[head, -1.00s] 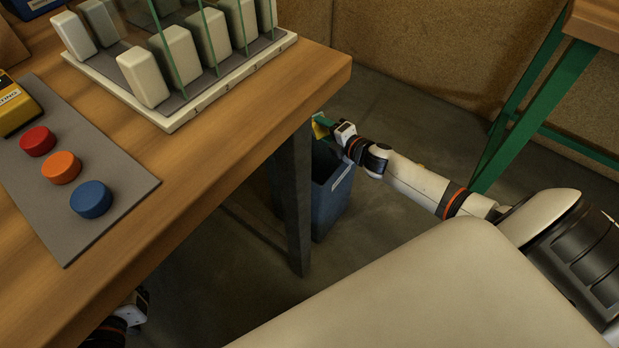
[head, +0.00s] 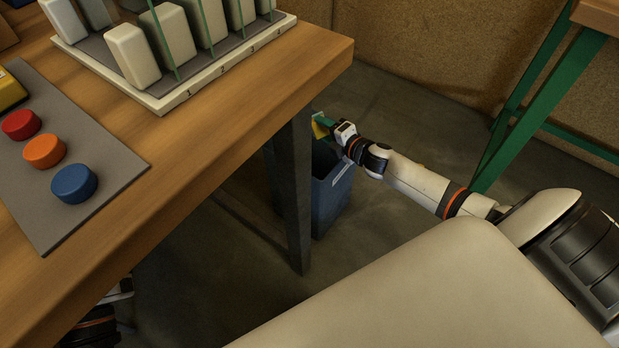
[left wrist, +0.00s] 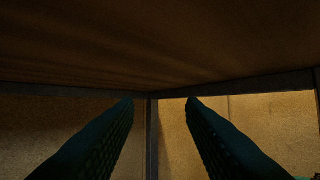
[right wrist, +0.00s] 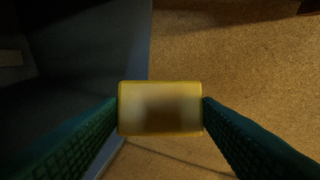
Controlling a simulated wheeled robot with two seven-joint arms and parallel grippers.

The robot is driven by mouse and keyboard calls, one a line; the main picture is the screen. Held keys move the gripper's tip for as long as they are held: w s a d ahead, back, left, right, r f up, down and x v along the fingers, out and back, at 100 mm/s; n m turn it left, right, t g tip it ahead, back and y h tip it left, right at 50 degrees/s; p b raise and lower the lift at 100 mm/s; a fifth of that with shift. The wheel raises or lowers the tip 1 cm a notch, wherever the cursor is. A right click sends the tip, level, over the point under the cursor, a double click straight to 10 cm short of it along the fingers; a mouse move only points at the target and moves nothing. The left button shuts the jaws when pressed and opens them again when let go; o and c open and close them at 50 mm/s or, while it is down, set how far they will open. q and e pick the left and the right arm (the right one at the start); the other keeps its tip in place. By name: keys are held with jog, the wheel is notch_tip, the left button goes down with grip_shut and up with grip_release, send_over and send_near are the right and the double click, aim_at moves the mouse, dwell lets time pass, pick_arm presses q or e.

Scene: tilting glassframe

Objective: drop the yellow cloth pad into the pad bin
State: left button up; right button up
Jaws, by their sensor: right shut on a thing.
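The yellow cloth pad (right wrist: 160,108) is held between the two green fingers of my right gripper (right wrist: 160,118) in the right wrist view. In the head view a bit of the yellow pad (head: 319,130) shows at the tip of my right gripper (head: 324,126). The blue pad bin (head: 331,200) stands on the floor beside the table leg. My right gripper is at the bin's upper rim; the pad overlaps the bin's edge in the right wrist view (right wrist: 135,60). My left gripper (left wrist: 160,100) is open and empty under the tabletop.
The wooden table (head: 230,110) bears a white rack (head: 170,95) of pale blocks with glass panes, and a grey panel (head: 100,190) with red, orange and blue buttons. A dark table leg (head: 296,200) stands close to the bin. A green-framed bench (head: 510,120) stands at right.

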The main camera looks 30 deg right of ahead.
jog(key=o, duration=1)
jog(key=shift+c, duration=0.2)
jog(key=shift+s, duration=0.1)
jog(key=shift+s, duration=0.2)
pick_arm(q)
notch_tip(320, 180, down, 12)
jog(key=s+a+g+y+p, duration=0.1)
jog(key=a+g+y+p, duration=0.1)
jog(key=g, duration=0.6)
jog(key=shift+s+a+g+y+p, duration=0.15)
jog(key=shift+s+g+y+p, duration=0.15)
jog(key=shift+y+p, duration=0.3)
pick_arm(e)
jog(key=v, duration=1.1)
jog(key=shift+s, duration=0.2)
jog(key=shift+d+r, duration=0.1)
jog(key=shift+r, duration=0.05)
